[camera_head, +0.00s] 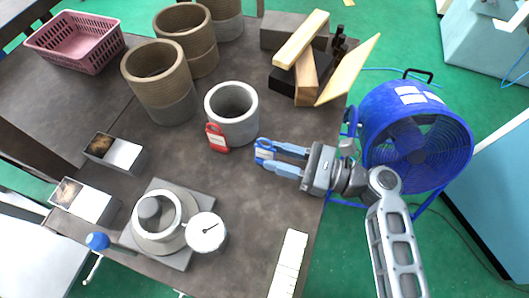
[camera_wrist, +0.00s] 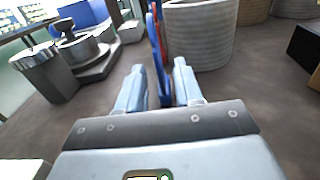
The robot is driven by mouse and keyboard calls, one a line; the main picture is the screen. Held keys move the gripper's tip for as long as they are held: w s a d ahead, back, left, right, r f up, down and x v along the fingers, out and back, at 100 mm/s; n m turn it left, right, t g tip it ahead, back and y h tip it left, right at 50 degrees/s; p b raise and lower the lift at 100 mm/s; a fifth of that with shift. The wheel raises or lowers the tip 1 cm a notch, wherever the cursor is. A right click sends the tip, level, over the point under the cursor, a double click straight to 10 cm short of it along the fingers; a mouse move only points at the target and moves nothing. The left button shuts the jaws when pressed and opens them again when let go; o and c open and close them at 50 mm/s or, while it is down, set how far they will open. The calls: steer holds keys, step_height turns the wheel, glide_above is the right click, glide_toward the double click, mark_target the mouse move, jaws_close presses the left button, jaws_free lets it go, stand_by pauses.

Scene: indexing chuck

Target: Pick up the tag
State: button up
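A blue tag (camera_head: 264,152) with a pale label stands near the middle of the table, at my fingertips. A red tag (camera_head: 217,139) with a white label stands against the grey ribbed cylinder (camera_head: 232,115), left of the blue one. In the wrist view the blue tag (camera_wrist: 157,40) is seen edge-on, running between the two fingers, with a bit of red behind it. My gripper (camera_head: 277,158) reaches in from the right, low over the table. Its fingers (camera_wrist: 160,75) are apart, one on each side of the blue tag, with narrow gaps showing. The tag's lower edge is partly hidden.
A chuck with a round dial (camera_head: 206,232) stands at the front left, near two open boxes (camera_head: 124,155). Brown cylinders (camera_head: 160,85) stand behind; wooden blocks (camera_head: 306,80) lie at the back right. A blue fan (camera_head: 415,135) stands beyond the table's right edge.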

mark_target(257, 157)
steer(key=x, duration=0.5)
steer(key=shift+a, duration=0.15)
steer(key=shift+c, duration=0.2)
jaws_close()
